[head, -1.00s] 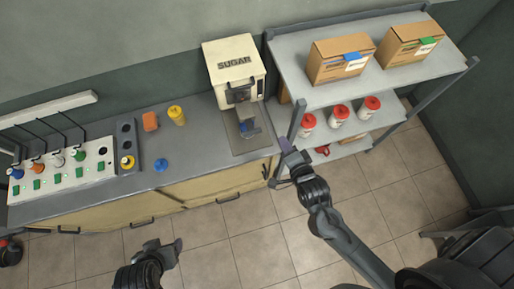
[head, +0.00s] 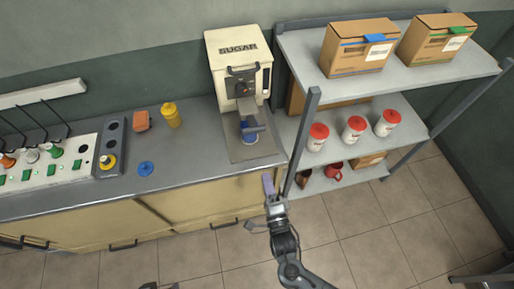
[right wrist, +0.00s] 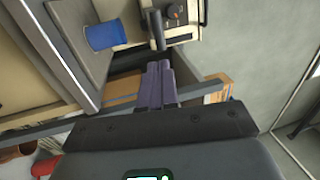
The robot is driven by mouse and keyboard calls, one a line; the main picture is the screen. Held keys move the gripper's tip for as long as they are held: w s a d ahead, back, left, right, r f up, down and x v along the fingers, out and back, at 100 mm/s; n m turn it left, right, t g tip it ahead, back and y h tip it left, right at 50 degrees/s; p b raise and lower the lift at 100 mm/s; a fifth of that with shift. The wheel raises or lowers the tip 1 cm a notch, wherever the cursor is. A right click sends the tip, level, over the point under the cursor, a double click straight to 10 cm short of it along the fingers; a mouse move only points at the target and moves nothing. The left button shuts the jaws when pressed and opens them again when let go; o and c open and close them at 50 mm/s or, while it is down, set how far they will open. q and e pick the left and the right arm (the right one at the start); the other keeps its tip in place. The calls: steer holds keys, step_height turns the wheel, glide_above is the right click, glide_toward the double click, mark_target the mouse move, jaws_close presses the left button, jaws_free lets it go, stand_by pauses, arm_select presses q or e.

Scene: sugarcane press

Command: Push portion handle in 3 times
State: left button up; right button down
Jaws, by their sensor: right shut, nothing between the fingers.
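The cream dispenser (head: 236,80) labelled SUGAR stands at the back of the counter. A dark grey handle (head: 253,128) sticks out from its lower front; it also shows in the right wrist view (right wrist: 156,30). A blue cup (head: 249,138) sits under the handle, partly hidden by it; it is beside the handle in the right wrist view (right wrist: 105,36). My right gripper (head: 268,184) is shut and empty, in front of the counter edge and apart from the handle. Its fingers (right wrist: 155,82) lie together in the right wrist view. Only tips of my left gripper (head: 160,286) show at the bottom edge.
A metal shelf (head: 400,80) stands right of the dispenser, with cardboard boxes (head: 358,48) on top and red-lidded jars (head: 353,130) below. Its front post (head: 300,140) is close to my right gripper. A yellow bottle (head: 171,115) and blue lid (head: 146,169) are on the counter (head: 195,160).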

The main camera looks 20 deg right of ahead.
steer(key=shift+w+f, duration=0.15)
steer(key=shift+f, duration=0.05)
stand_by(0.4)
glide_toward(252, 123)
steer(key=f+x, duration=0.1)
steer(key=x, duration=0.2)
steer(key=shift+w+d+r+p, duration=0.1)
steer(key=shift+w+r+p, duration=0.05)
steer(key=shift+r+p, duration=0.25)
stand_by(0.3)
